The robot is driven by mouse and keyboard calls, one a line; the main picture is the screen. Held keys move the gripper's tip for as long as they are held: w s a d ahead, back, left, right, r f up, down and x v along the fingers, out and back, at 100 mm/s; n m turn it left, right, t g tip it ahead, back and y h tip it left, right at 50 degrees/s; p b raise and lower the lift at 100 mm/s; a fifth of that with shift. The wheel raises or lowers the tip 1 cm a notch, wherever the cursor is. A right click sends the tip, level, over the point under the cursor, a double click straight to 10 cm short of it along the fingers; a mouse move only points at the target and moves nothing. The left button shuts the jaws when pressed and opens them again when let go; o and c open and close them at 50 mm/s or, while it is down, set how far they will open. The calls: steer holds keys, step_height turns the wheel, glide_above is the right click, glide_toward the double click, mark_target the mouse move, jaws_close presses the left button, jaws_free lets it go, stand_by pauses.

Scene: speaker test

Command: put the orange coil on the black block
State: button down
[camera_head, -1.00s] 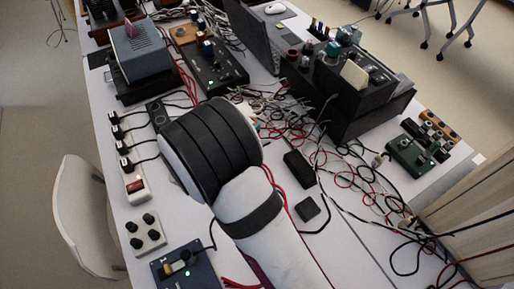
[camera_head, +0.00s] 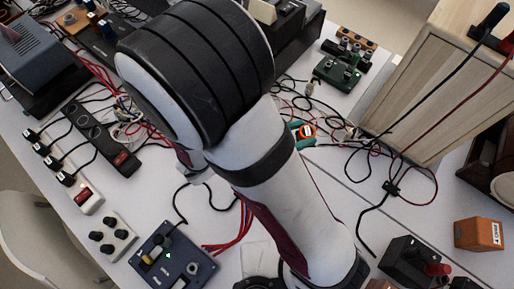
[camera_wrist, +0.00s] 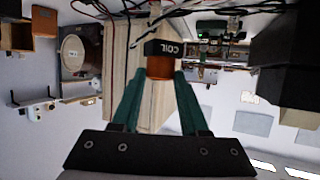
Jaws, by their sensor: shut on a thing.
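My gripper (camera_head: 298,131) shows past the right side of my arm in the head view, its teal fingertips partly hidden by the arm. In the wrist view my gripper (camera_wrist: 158,80) is shut on the orange coil (camera_wrist: 160,67). The coil has a dark band with upside-down "COIL" lettering. A bit of the orange coil (camera_head: 308,131) also shows between the fingertips in the head view. I cannot pick out the black block for certain in the current frames; my arm covers much of the table middle.
Tangled cables (camera_head: 375,150) lie right of my gripper. A wooden cabinet (camera_head: 430,85) stands at upper right. An orange box (camera_head: 478,234) and a black device with a red knob (camera_head: 412,260) are at lower right. A green board (camera_head: 337,72) lies at the back.

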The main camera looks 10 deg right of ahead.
steer(key=w+a+f, duration=0.1)
steer(key=a+f, duration=0.1)
steer(key=a, duration=0.1)
steer(key=w+a+f, duration=0.1)
steer(key=a+f, duration=0.1)
steer(key=a, duration=0.1)
steer(key=w+a+f, duration=0.1)
steer(key=a+f, duration=0.1)
steer(key=a, duration=0.1)
steer(key=shift+a+f, duration=0.2)
steer(key=shift+a, duration=0.15)
steer(key=shift+a+f, duration=0.1)
steer(key=shift+f, duration=1.8)
steer(key=shift+c, duration=2.1)
jaws_free()
steer(key=shift+f, duration=0.1)
